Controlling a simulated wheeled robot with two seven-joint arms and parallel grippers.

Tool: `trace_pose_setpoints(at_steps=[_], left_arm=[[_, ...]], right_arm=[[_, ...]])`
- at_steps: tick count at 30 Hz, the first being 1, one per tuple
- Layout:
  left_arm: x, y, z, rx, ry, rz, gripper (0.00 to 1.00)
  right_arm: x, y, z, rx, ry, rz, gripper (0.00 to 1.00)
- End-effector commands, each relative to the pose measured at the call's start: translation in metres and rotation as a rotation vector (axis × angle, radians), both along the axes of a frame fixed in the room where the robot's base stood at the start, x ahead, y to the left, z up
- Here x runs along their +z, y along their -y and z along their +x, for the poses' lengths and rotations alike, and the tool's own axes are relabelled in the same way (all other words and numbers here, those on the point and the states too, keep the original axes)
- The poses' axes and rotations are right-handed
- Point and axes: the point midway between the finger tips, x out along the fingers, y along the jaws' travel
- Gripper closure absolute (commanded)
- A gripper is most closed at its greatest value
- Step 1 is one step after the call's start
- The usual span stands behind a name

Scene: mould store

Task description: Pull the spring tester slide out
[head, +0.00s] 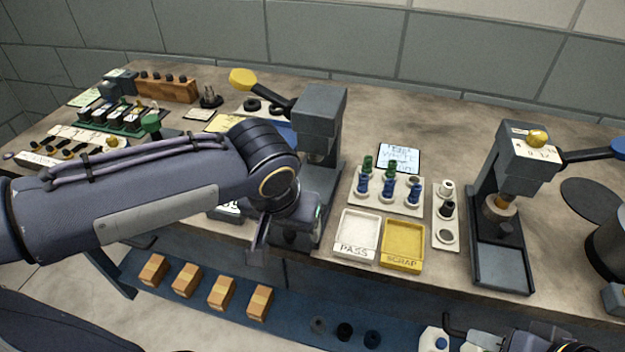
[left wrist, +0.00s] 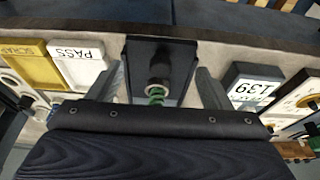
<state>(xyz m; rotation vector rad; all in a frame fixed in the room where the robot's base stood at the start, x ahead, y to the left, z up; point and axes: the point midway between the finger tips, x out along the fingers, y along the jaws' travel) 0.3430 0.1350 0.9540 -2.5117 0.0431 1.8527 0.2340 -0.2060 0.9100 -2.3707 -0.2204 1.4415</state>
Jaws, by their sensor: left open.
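The spring tester (head: 323,105) is a grey press with a yellow-ended lever (head: 243,78). Its dark slide (left wrist: 178,54) shows in the left wrist view, with a green spring (left wrist: 157,94) and a dark cylinder on it. My left gripper (head: 280,244) is at the front of this press, and my arm hides part of it in the head view. In the left wrist view the fingers of my left gripper (left wrist: 161,76) are open, one on each side of the slide; I cannot tell whether they touch it. Part of my right arm (head: 540,342) shows at the bottom right.
A PASS tray (head: 357,229) and a yellow SCRAP tray (head: 404,232) are right of the tester. A second press (head: 524,150) stands further right. A numbered display (left wrist: 256,87) is on the tester's other side. A blue shelf (head: 205,308) below carries wooden blocks.

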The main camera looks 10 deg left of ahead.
Motion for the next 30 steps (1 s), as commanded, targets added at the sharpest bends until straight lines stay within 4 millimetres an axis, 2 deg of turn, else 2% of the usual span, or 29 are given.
trace_pose_setpoints(at_steps=[24,30], left_arm=[[0.066,0.0,0.0,0.001,0.001,-0.001,0.27],[0.07,0.0,0.0,0.0,0.0,0.0,0.27]], right_arm=[[0.056,0.0,0.0,0.0,0.0,0.0,0.64],[0.059,0.0,0.0,0.0,0.0,0.0,0.64]])
